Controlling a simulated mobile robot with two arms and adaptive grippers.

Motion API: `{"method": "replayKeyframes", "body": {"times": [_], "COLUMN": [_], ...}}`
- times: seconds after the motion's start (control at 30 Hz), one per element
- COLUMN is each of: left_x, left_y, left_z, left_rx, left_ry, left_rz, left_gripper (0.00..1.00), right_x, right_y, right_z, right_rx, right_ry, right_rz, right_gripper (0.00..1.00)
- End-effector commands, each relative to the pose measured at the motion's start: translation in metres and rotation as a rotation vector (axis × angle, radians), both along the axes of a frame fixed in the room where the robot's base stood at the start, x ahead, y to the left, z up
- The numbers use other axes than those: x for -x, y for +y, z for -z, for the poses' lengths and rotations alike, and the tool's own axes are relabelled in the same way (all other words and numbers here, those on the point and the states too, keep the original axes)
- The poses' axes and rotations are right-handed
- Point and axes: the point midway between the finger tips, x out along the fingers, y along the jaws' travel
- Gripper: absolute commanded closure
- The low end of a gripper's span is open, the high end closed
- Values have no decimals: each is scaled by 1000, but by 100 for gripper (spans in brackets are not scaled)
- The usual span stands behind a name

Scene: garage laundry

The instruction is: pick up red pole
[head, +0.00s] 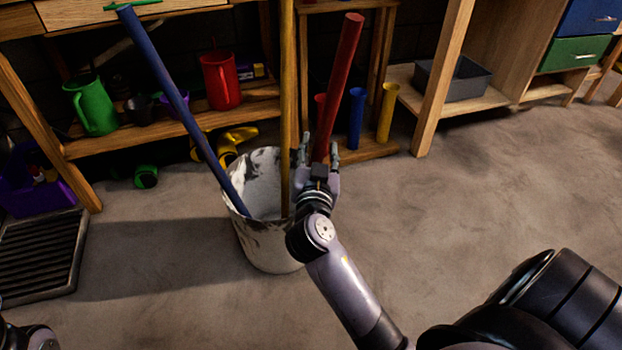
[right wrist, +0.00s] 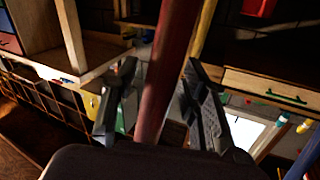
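The red pole (head: 343,70) stands tilted, its top leaning right, at the right side of a white, dark-stained bucket (head: 265,250). Its lower end is hidden behind my right gripper (head: 320,158). In the right wrist view, the red pole (right wrist: 168,65) runs between the two fingers of my right gripper (right wrist: 163,100). Gaps show on both sides of the pole, so the gripper is open around it. My left gripper's fingers do not show; only a bit of my left side is at the lower left corner of the head view.
A blue pole (head: 170,90) and a yellow pole (head: 287,80) also lean in the bucket. Wooden shelves behind hold a green can (head: 92,106) and a red can (head: 220,80). A dark ridged tray (head: 40,255) lies at left. The floor in front is clear.

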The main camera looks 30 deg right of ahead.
Motion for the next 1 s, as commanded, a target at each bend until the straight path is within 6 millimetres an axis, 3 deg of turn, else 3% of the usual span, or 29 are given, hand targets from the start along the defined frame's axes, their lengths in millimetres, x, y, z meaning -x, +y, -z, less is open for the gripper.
{"method": "replayKeyframes", "body": {"times": [0.57,1.0], "left_x": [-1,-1], "left_y": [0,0], "left_z": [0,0], "left_rx": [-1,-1], "left_ry": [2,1], "left_rz": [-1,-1], "left_gripper": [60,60], "right_x": [0,0], "right_y": [0,0], "right_z": [0,0], "right_rx": [0,0], "right_ry": [0,0], "right_rz": [0,0], "right_gripper": [100,100]}}
